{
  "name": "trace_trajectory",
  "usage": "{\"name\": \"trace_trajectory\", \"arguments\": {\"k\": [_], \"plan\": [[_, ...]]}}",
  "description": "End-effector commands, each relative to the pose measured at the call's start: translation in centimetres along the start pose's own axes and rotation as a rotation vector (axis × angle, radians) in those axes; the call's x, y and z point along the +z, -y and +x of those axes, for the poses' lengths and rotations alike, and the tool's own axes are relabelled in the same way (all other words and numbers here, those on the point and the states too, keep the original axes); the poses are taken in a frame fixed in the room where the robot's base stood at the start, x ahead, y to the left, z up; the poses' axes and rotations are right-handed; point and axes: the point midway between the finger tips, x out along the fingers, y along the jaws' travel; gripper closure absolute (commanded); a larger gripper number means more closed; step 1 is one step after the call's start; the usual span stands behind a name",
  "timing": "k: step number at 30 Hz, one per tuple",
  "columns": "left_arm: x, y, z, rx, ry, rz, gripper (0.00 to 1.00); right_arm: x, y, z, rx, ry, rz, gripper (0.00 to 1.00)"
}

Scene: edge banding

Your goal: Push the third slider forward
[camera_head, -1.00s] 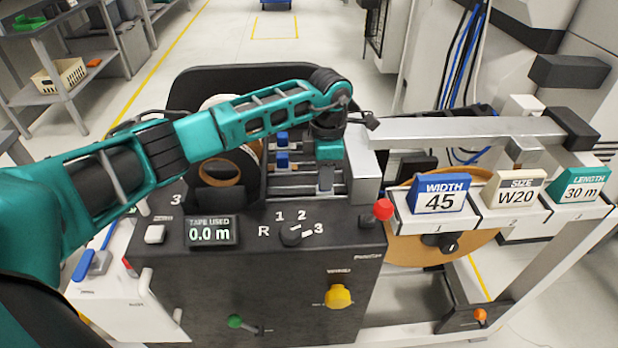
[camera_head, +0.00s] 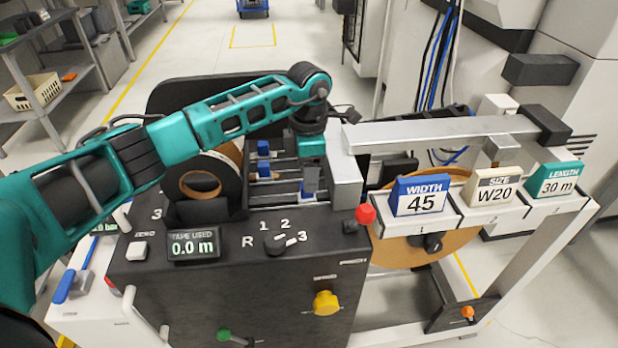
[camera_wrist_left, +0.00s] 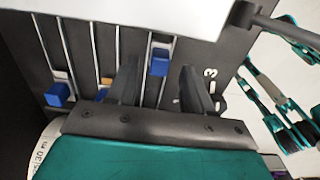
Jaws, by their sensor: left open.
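The slider unit sits at the back of the black machine, with parallel metal rails. In the head view two blue sliders show, one farther back (camera_head: 263,148) and one nearer (camera_head: 263,169). My left gripper (camera_head: 311,183) points down over the rails at their right end, partly hidden by its own wrist. In the left wrist view its open fingers (camera_wrist_left: 160,68) stand on either side of the blue third slider (camera_wrist_left: 159,62), near a printed 3; contact cannot be told. The other sliders, a blue one (camera_wrist_left: 58,94) and a partly hidden one (camera_wrist_left: 104,88), lie left of the fingers. My right gripper is not in view.
A metal bar (camera_head: 440,133) runs right from beside the gripper. A tape roll (camera_head: 203,180) stands left of the rails. The front panel has a display reading 0.0 m (camera_head: 193,245), a red button (camera_head: 365,214) and a yellow knob (camera_head: 326,303). Signs (camera_head: 421,195) stand at right.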

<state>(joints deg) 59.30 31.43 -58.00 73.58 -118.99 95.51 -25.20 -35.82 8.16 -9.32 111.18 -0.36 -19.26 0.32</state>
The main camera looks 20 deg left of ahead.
Motion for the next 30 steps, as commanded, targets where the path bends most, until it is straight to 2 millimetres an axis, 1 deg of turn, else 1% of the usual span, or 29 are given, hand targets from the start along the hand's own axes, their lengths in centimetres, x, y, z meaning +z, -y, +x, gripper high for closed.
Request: {"name": "trace_trajectory", "arguments": {"k": [1, 6, 9, 13, 15, 19, 30], "plan": [[0.1, -0.1, -1.4, 0.005, 0.002, 0.000, 0.49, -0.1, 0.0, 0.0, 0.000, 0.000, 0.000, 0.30], [0.0, -0.1, -5.2, 0.005, 0.002, 0.000, 0.49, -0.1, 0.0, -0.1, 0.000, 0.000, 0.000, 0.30], [0.1, -0.1, -7.2, 0.004, 0.003, 0.000, 0.49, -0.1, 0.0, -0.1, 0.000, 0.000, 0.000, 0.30], [0.1, 0.0, -9.1, 0.002, 0.002, 0.000, 0.49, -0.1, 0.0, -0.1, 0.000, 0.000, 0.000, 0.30], [0.1, 0.0, -9.8, 0.002, 0.001, 0.000, 0.49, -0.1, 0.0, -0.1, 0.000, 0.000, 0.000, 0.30], [0.0, 0.0, -10.3, 0.001, 0.001, 0.000, 0.49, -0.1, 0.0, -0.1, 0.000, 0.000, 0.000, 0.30], [0.0, 0.0, -10.4, 0.001, 0.001, 0.000, 0.49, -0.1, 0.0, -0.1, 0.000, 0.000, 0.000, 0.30]]}}
